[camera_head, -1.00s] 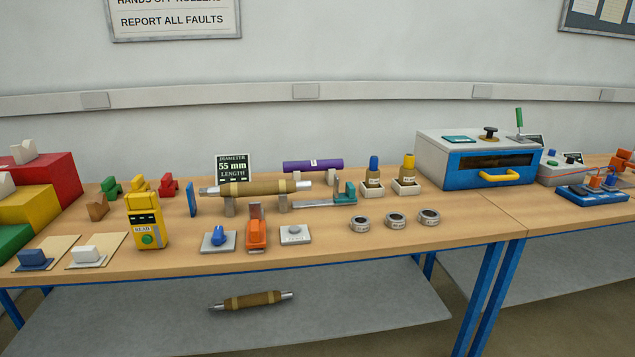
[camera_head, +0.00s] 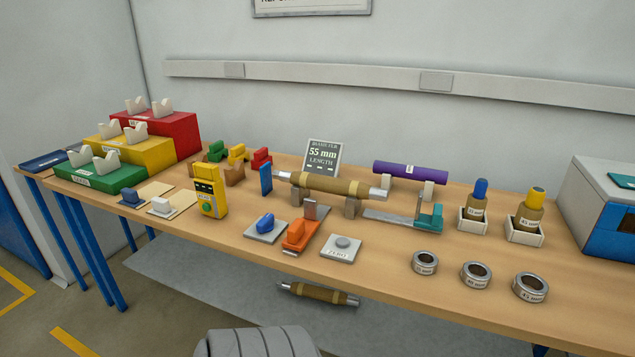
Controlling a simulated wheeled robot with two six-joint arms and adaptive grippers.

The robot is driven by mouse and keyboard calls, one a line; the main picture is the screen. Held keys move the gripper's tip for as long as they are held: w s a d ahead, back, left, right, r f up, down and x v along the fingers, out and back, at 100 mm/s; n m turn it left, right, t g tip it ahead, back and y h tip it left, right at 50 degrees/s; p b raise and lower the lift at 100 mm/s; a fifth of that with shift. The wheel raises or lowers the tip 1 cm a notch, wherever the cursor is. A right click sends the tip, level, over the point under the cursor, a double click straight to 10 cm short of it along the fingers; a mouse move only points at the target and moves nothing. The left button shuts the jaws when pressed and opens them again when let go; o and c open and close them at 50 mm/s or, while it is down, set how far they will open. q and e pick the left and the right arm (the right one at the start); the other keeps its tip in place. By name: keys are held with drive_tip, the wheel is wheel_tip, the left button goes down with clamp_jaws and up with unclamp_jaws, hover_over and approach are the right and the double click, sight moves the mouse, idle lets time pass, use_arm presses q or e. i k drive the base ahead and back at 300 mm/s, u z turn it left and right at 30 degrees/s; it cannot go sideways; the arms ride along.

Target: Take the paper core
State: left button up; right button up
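A purple roll (camera_head: 410,169) rests on white supports behind the first roll. I cannot tell from the looks alone which roll is the paper core. Neither of my grippers is in view.
A sign reading 55 mm (camera_head: 323,158) stands behind the roll. A yellow meter (camera_head: 210,190), an orange tool (camera_head: 300,236) and several metal rings (camera_head: 476,274) are in front. Stepped green, yellow and red blocks (camera_head: 174,140) stand left. The bench's front middle has bare wood.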

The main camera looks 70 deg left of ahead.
sight(339, 187)
drive_tip(key=u, duration=0.7)
drive_tip(key=i, duration=0.65)
drive_tip(key=u, duration=0.8)
